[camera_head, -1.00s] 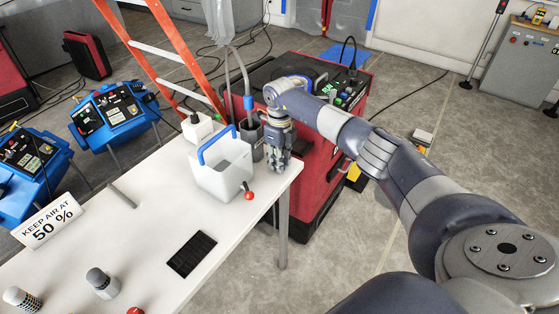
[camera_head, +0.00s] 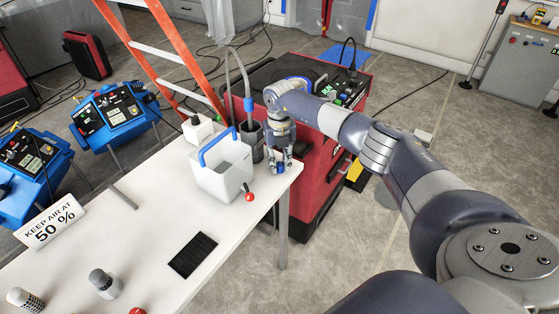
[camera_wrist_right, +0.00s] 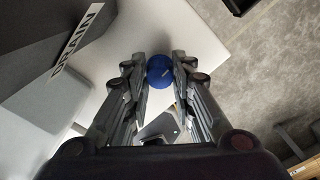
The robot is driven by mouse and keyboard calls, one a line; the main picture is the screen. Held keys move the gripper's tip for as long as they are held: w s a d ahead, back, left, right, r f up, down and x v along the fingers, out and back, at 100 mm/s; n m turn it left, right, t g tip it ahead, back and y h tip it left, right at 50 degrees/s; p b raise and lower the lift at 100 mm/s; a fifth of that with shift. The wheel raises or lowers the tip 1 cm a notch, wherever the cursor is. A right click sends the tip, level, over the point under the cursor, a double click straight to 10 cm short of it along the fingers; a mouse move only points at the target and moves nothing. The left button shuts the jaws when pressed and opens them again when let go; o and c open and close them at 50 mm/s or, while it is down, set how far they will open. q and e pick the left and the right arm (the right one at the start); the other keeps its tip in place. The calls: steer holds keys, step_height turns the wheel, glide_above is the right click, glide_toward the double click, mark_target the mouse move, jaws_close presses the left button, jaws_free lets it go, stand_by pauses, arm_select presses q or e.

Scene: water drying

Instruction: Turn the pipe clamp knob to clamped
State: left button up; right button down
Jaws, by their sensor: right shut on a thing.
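A small round blue knob (camera_head: 281,168) is at the right end of the white table, low between my right gripper's fingers. In the right wrist view the blue knob (camera_wrist_right: 159,70) sits between the fingertips. My right gripper (camera_head: 280,161) points down and is shut on it; in the wrist view the gripper (camera_wrist_right: 157,78) has a finger on each side of the knob. Any mark on the knob is too small to read. A grey hose with a blue collar (camera_head: 248,104) runs into a dark grey container (camera_head: 252,141) just left of the gripper. My left gripper is out of view.
A white bin with a blue handle (camera_head: 221,176) stands close left of my right gripper, with a red-knobbed lever (camera_head: 249,197) at its corner. A red machine (camera_head: 318,175) stands behind the table edge. The table's middle is mostly clear around a black pad (camera_head: 193,255).

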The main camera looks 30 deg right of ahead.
mark_target(280, 164)
steer(key=shift+m, duration=0.4)
steer(key=c, duration=1.3)
jaws_free()
steer(key=shift+c, duration=0.2)
steer(key=shift+r, duration=0.25)
step_height(280, 164, up, 12)
steer(key=shift+f, duration=0.2)
